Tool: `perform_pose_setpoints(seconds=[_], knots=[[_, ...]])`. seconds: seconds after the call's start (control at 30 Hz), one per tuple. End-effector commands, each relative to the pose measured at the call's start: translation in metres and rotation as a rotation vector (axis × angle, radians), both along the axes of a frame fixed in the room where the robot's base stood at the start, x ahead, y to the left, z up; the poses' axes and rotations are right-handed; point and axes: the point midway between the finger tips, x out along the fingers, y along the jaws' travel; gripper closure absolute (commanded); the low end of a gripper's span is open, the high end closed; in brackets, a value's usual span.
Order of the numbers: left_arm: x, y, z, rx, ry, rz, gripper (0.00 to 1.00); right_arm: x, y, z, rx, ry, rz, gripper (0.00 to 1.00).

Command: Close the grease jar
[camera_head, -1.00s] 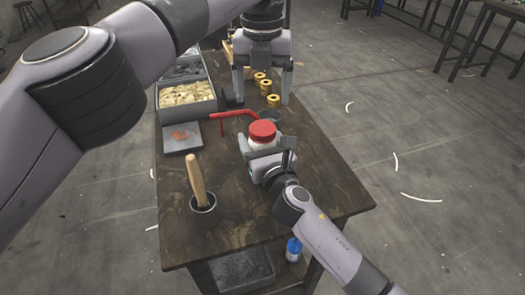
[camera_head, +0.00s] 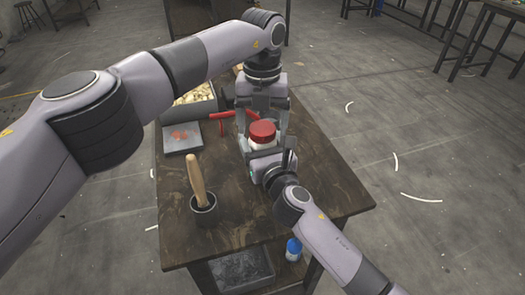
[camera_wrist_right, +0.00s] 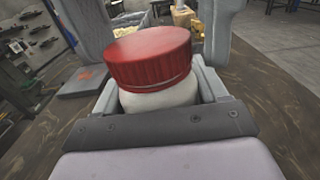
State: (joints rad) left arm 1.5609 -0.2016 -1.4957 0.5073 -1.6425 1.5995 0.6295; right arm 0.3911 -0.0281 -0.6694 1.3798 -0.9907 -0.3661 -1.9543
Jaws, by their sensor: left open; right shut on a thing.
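The grease jar (camera_head: 262,145) is a white jar with a red lid (camera_head: 262,131) sitting on its top. It stands upright on the dark wooden table, and it also shows large in the right wrist view (camera_wrist_right: 158,98). My right gripper (camera_head: 257,151) is shut on the jar's white body from the near side. My left gripper (camera_head: 263,130) is open and points down from above, with its fingers reaching to either side of the red lid. I cannot tell whether the fingers touch the lid. How tightly the lid sits on the jar cannot be told.
A black pot (camera_head: 204,209) with a wooden handle stands at the front left of the table. A red bent bar (camera_head: 222,124) lies behind the jar. The front right of the table is clear.

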Motion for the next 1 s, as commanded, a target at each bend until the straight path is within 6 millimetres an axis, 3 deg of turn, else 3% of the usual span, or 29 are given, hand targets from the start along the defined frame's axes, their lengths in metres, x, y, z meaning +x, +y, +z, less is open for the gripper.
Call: perform_pose_setpoints(seconds=[0.2, 0.37, 0.4, 0.63, 0.93, 1.0], knots=[[0.0001, 0.0002, 0.0001, 0.000, 0.000, 0.000, 0.23, 0.0000, 0.0000, -0.0003, 0.000, 0.001, 0.000, 1.00], [0.0001, 0.0002, 0.0003, 0.000, 0.000, 0.000, 0.75, 0.0000, 0.0000, -0.0003, 0.000, 0.001, 0.000, 1.00], [0.0001, 0.0002, 0.0003, 0.000, 0.000, 0.000, 0.78, 0.0000, 0.0000, -0.0003, 0.000, 0.001, 0.000, 1.00], [0.0002, 0.0002, 0.0005, 0.001, -0.001, -0.049, 0.78, 0.0000, -0.0001, -0.0003, 0.000, 0.001, 0.000, 1.00], [0.0002, 0.0001, 0.0005, 0.001, -0.001, -0.431, 0.78, 0.0000, -0.0001, -0.0003, 0.000, 0.001, 0.000, 1.00], [0.0001, 0.0000, 0.0005, 0.000, 0.000, -0.431, 0.78, 0.0000, -0.0001, -0.0003, 0.000, 0.001, 0.000, 1.00]])
